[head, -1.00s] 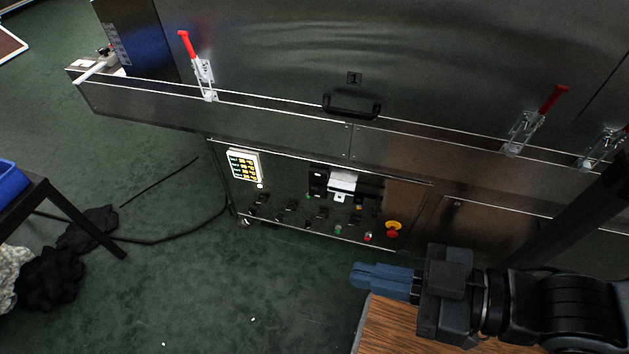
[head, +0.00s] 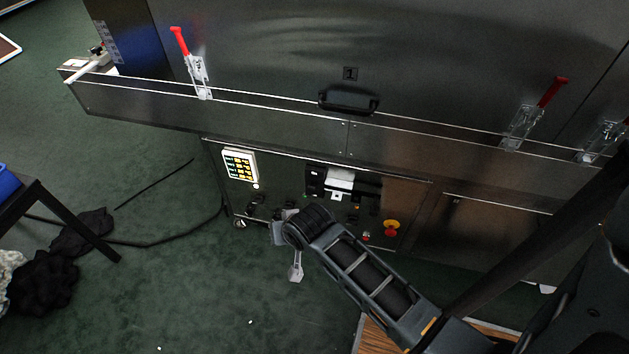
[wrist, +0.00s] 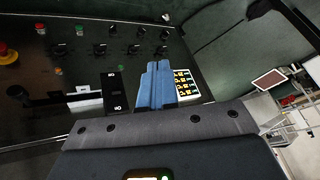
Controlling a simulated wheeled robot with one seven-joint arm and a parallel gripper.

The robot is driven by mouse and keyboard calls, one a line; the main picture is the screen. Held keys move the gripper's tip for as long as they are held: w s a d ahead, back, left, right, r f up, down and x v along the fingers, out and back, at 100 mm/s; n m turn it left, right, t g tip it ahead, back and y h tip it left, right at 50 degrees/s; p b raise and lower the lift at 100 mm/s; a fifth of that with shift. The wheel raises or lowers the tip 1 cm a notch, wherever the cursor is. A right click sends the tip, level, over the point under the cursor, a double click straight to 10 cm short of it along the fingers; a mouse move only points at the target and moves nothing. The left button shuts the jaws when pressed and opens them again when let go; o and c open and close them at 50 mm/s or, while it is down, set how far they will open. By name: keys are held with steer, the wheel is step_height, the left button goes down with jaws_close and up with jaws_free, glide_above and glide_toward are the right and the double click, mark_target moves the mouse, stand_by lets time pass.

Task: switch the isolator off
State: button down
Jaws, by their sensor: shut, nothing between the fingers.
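The control panel (head: 405,200) is dark, on the lower front of the steel machine. It carries a red-and-yellow round control (head: 391,228), also in the wrist view (wrist: 9,55), a black unit with white marks (head: 315,181), also in the wrist view (wrist: 115,92), and several black knobs (wrist: 101,49). I cannot tell for sure which control is the isolator or its position. My gripper (wrist: 160,68) has blue fingers shut together and empty. In the wrist view they are in front of the panel, between the black unit and the lit display. My arm hides part of the knob row in the head view.
The lit white-framed display (head: 240,165) is on the panel's left; it shows in the wrist view (wrist: 187,84). Red-handled clamps (head: 188,58) and a black door handle (head: 348,100) are above. A black-legged table (head: 70,215) stands left. Open green floor (head: 190,290) lies in front.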

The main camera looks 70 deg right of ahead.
steer(key=w+d+m+g, duration=0.2)
steer(key=d+m+g, duration=0.1)
steer(key=d, duration=1)
step_height(320, 180, up, 3)
steer(key=m+g, duration=0.2)
steer(key=m, duration=0.1)
glide_above(315, 185)
steer(key=a, duration=0.4)
steer(key=shift+s+d+f+b, duration=0.2)
steer(key=shift+s+b, duration=0.05)
steer(key=shift+b, duration=0.15)
steer(key=shift+f, duration=0.1)
steer(key=b+x, duration=0.1)
steer(key=x, duration=0.8)
steer(key=shift+f+b, duration=0.4)
steer(key=shift+f, duration=0.05)
